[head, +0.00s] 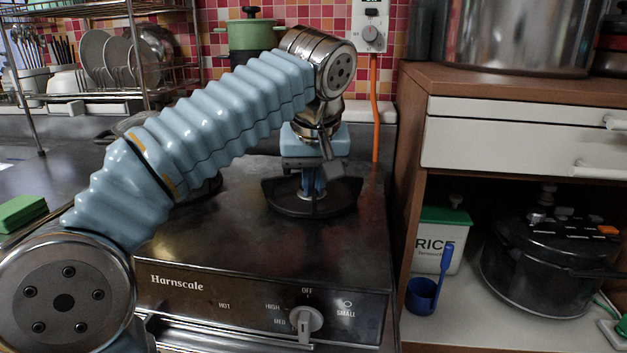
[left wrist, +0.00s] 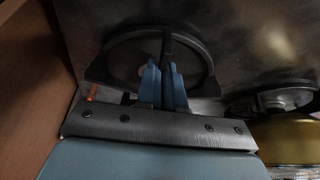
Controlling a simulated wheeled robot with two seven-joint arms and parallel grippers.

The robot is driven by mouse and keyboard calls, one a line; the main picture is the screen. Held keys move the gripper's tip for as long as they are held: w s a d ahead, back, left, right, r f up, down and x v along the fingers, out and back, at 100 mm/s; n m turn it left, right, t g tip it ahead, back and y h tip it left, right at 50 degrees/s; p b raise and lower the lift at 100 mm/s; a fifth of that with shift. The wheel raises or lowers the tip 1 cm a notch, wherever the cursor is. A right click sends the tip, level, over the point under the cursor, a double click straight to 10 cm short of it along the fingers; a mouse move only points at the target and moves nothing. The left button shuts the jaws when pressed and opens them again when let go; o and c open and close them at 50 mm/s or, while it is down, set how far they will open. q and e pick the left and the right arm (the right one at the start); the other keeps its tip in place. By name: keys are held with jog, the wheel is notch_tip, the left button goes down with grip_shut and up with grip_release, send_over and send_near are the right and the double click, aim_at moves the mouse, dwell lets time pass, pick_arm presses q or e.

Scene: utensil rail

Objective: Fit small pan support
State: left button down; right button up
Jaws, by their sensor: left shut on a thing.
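The small pan support (head: 285,207) is a black ring with prongs, at the back right of the stove top (head: 225,240). It surrounds a burner in the head view, but I cannot tell whether it is seated flat. In the left wrist view the pan support (left wrist: 207,58) shows as a dark ring with a bar across it. My left gripper (head: 312,190) points down over it, and its blue fingers (left wrist: 162,88) are shut on the bar. My right gripper is in neither view.
The control knob (head: 306,319) is on the stove front. A green pot (head: 252,36) stands behind the stove. An orange cable (head: 375,110) hangs at the back right, beside the wooden cabinet (head: 405,150). The stove top's front middle is clear.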

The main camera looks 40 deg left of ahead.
pick_arm(q)
jog(key=shift+f, duration=0.25)
jog(key=c, duration=1.2)
grip_release()
jog(key=p+v, duration=0.4)
jog(key=v, duration=0.9)
jog(key=shift+s+d+r, duration=0.1)
jog(key=shift+d+r, duration=0.05)
jog(key=shift+r, duration=0.2)
